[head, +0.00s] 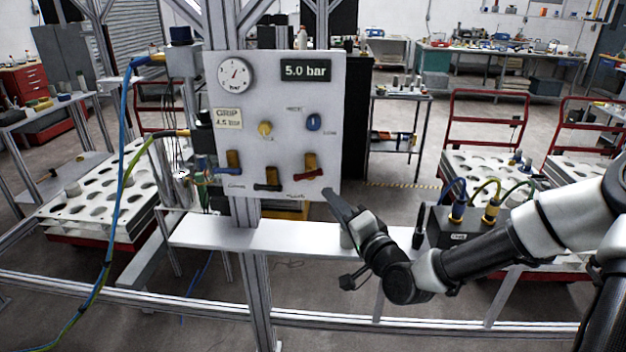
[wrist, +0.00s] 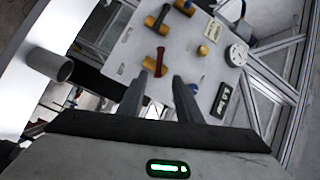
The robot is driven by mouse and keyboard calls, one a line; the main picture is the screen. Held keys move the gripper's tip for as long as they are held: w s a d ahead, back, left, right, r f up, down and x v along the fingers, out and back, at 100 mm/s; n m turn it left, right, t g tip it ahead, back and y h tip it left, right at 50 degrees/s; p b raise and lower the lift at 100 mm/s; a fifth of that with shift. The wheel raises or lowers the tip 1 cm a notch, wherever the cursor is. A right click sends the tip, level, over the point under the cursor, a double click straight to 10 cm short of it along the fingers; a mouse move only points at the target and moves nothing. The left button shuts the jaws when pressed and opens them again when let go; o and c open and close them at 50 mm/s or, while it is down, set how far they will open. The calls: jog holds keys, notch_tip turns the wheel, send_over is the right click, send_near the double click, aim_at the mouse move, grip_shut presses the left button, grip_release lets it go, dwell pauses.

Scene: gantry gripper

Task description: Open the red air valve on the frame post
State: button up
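The red air valve (head: 308,174) is at the lower right of a white panel (head: 330,105) on the frame post (head: 255,285). Its red handle lies roughly crosswise below a brass-coloured body. My gripper (head: 328,192) is just below and right of the red valve in the head view. In the wrist view its two fingers (wrist: 161,77) are apart with nothing between them. The red handle (wrist: 160,60) shows just beyond the fingertips there, and I see no clear contact.
Above are a yellow knob (head: 265,128), a blue knob (head: 313,122), a gauge (head: 235,73) and a "5.0 bar" display (head: 305,70). A white shelf (head: 290,238) runs below the panel.

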aim_at(308, 177)
jog(key=x, duration=1.3)
jog(key=shift+p, duration=0.3)
grip_shut()
